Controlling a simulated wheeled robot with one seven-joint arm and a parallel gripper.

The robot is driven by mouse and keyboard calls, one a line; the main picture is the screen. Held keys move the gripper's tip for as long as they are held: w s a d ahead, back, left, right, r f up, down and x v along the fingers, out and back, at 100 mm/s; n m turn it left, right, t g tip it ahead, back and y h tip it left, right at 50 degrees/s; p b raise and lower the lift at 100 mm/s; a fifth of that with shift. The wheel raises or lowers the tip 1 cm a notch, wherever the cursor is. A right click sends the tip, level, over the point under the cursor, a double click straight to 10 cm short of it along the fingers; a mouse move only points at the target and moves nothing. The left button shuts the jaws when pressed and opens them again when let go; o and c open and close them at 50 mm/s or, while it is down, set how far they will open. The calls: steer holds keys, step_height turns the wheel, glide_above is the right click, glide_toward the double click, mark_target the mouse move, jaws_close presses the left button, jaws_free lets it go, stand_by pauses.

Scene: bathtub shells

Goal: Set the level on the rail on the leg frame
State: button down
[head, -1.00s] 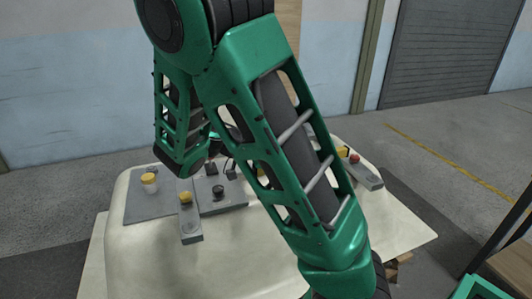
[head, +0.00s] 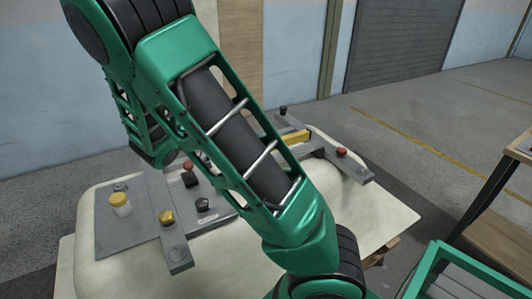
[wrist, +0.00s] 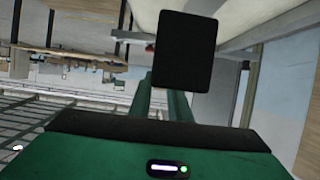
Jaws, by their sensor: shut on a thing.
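In the wrist view, a dark block (wrist: 185,50), which I take to be the level, sits at the green fingers of my gripper (wrist: 168,90), which is shut on it. The block's far side is hidden. In the head view, my own arm hides the gripper and the block. The grey leg frame (head: 158,205) lies on the cream tub shell (head: 255,240). A yellow bar (head: 295,137) shows at its far right part; I cannot tell whether this is the rail. My arm covers the frame's middle.
A yellow-topped white pot (head: 121,204), a yellow knob (head: 166,217), a black knob (head: 202,204) and red knobs (head: 341,152) stand on or beside the frame. A wooden table (head: 490,205) and a green crate (head: 455,275) are at right. Floor behind the tub is clear.

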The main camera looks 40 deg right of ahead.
steer(key=w+d+f, duration=0.2)
steer(key=d, duration=0.1)
steer(key=w+d+f, duration=0.1)
steer(key=shift+w+d+f, duration=0.1)
steer(key=shift+d+f, duration=0.15)
steer(key=shift+d, duration=0.15)
steer(key=shift+f, duration=2.05)
steer(key=c, duration=1.6)
jaws_free()
steer(key=shift+c, duration=0.2)
